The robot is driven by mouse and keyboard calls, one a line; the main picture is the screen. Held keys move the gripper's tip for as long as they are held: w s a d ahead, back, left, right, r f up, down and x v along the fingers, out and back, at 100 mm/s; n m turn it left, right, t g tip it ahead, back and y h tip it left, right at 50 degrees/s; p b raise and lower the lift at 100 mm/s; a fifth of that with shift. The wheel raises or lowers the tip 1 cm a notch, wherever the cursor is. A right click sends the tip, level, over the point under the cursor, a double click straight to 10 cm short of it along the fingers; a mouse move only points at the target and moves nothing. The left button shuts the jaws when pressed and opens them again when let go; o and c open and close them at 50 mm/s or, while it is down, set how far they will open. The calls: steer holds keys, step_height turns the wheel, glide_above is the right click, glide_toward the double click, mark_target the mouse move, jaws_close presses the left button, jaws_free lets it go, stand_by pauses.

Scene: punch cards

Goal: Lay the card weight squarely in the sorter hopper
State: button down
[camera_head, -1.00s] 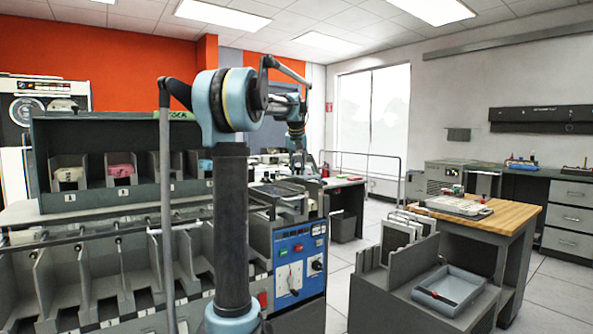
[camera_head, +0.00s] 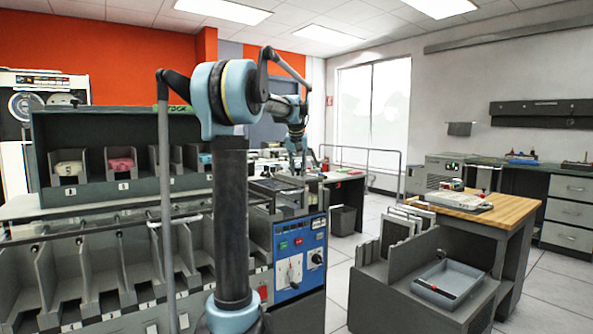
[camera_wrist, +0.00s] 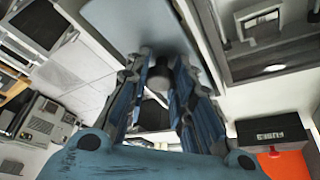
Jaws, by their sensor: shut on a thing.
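My gripper (camera_wrist: 157,65) is shut on a dark round knob in the wrist view. A flat grey-blue plate (camera_wrist: 115,20) shows just beyond the fingers; I take the knob and plate to be the card weight. In the head view my gripper (camera_head: 297,158) is small, above and behind the right end of the sorter, and the weight cannot be made out there. The sorter hopper (camera_head: 277,187) looks like the dark framed recess on top of the sorter, above the blue control panel (camera_head: 300,255). A recessed frame (camera_wrist: 272,68) lies right of the plate in the wrist view.
Card pockets (camera_head: 110,265) fill the sorter front at left. A grey cart with upright dividers and a shallow tray (camera_head: 450,285) stands at right, near a wood-topped table (camera_head: 510,207). Pale floor (camera_head: 340,270) is open between sorter and cart.

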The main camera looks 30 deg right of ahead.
mark_target(297, 176)
steer(key=shift+f, duration=0.1)
stand_by(0.3)
steer(key=shift+f, duration=2.95)
steer(key=shift+s+a+f, duration=0.1)
steer(key=shift+a, duration=0.05)
steer(key=c, duration=1.4)
jaws_free()
steer(key=shift+o, duration=0.2)
